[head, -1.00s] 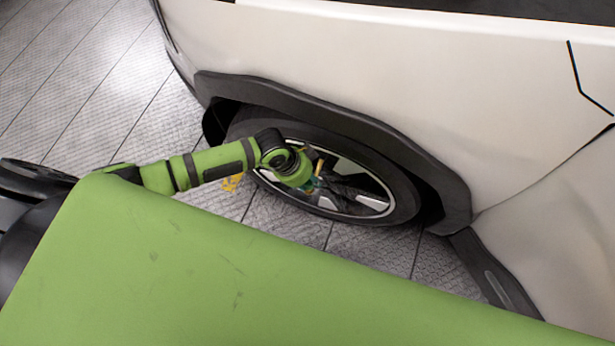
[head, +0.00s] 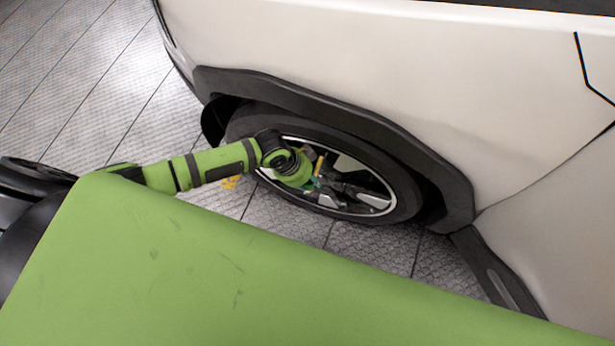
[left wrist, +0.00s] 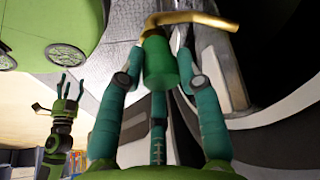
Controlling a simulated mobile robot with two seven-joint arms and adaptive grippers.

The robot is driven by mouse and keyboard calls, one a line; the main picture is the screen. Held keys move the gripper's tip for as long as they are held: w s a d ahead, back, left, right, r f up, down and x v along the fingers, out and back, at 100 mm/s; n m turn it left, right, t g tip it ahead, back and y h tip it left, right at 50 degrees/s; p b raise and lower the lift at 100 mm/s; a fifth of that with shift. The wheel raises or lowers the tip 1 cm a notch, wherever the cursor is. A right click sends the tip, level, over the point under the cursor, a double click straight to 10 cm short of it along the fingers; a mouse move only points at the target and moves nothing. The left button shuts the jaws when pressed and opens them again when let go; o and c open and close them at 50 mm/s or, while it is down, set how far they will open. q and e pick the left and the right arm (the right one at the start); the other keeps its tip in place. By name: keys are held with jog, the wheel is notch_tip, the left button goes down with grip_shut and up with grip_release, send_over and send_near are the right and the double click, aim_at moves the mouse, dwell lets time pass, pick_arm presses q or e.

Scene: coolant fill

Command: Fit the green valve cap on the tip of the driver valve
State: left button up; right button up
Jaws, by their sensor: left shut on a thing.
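The green valve cap (left wrist: 160,66) is a small cylinder held upright between the teal fingers of my left gripper (left wrist: 158,88). In the head view, my left gripper (head: 311,184) is at the wheel, and the cap is too small to make out. The brass driver valve (left wrist: 195,17) is a bent stem whose tip points down at the cap's top end. Tip and cap meet in the picture; I cannot tell whether the tip is inside. The valve also shows in the head view (head: 319,165). My right gripper (left wrist: 70,88) is apart at the left of the wrist view, fingers spread and empty.
The wheel (head: 375,183) with its spokes lies close around my left gripper, under the dark arch (head: 330,118) of the white car (head: 400,80). Tiled floor (head: 90,90) is open at left.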

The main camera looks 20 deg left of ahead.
pick_arm(q)
jog(key=shift+f, duration=0.5)
jog(key=o, duration=0.8)
jog(key=shift+o, duration=0.2)
jog(key=v, duration=1.2)
